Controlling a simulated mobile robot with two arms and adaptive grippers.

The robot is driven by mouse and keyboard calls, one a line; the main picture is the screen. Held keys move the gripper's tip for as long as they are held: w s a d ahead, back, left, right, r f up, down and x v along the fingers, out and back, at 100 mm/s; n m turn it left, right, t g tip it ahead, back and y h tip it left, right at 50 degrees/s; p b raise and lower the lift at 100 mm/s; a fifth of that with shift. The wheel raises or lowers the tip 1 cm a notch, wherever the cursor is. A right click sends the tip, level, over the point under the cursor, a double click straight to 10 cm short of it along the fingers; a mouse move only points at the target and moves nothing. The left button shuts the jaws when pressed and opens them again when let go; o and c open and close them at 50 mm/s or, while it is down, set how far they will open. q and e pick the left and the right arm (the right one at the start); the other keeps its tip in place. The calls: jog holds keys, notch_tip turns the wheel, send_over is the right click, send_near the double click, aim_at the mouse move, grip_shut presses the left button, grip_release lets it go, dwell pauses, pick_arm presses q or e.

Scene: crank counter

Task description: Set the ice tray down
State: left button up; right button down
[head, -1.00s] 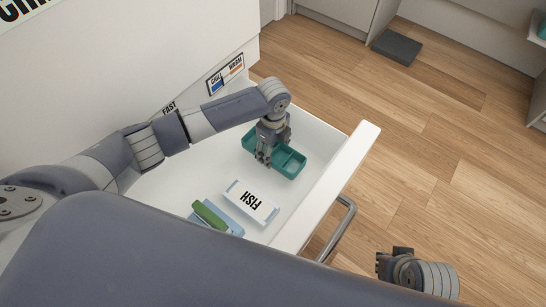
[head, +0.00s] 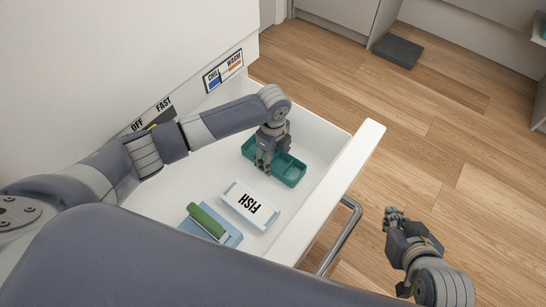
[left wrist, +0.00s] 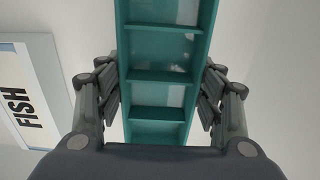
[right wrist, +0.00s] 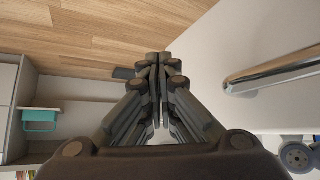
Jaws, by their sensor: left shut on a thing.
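The teal ice tray (head: 290,169) is in the open white drawer (head: 330,185), near its front right part. It has several compartments, seen from above in the left wrist view (left wrist: 160,95). My left gripper (head: 264,168) is shut on the ice tray, with a finger against each long side (left wrist: 165,100). I cannot tell whether the tray's underside touches the drawer floor. My right gripper (head: 391,214) is outside the drawer, over the wooden floor, to the right of the drawer handle. Its fingertips are together and empty in the right wrist view (right wrist: 158,62).
A white FISH package (head: 250,204) lies in the drawer near the tray. A blue item with a green roll-like part (head: 207,222) lies farther left. The metal drawer handle (head: 340,235) sticks out in front. A dark grey mat (head: 397,50) lies on the floor.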

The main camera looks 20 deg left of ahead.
pick_arm(q)
jog(key=o, duration=1.3)
jog(key=shift+f, duration=0.15)
jog(key=shift+o, duration=0.2)
